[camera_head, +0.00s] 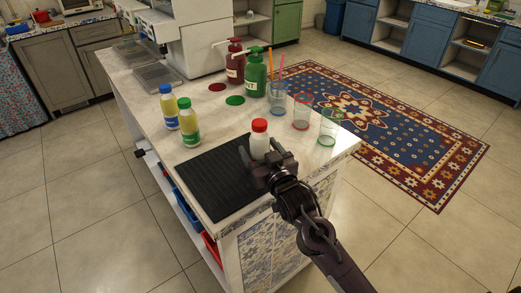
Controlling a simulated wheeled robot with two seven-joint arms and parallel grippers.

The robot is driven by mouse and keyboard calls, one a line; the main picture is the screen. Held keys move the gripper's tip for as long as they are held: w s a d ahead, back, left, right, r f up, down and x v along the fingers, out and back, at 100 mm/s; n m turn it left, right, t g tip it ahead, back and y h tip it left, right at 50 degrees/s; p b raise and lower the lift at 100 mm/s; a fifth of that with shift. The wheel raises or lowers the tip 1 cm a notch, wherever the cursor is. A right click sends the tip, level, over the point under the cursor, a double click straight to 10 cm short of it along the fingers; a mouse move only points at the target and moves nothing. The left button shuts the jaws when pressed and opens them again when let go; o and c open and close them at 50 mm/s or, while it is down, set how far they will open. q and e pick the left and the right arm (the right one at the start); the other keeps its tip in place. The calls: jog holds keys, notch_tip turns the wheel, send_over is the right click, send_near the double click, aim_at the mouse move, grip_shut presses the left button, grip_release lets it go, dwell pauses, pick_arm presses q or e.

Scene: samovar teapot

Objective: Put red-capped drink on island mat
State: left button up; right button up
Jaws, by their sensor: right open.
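The red-capped drink (259,142), a white bottle with a red cap, stands upright on the island at the far right edge of the black ribbed mat (205,180). Its lower part is hidden by my gripper, so I cannot tell whether its base is on the mat. My right gripper (261,157) is open at the bottle, with its fingers low around or just in front of it. I cannot tell whether they touch it. My left gripper is not in view.
Several clear cups (302,113), two with straws, stand behind and right of the drink. Red (235,62) and green (254,76) pump bottles stand farther back. The mat's surface is mostly clear.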

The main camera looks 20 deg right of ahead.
jog(key=shift+r, duration=0.15)
jog(key=s+d+b, duration=0.1)
jog(key=s, duration=1.1)
jog(key=shift+d, duration=0.2)
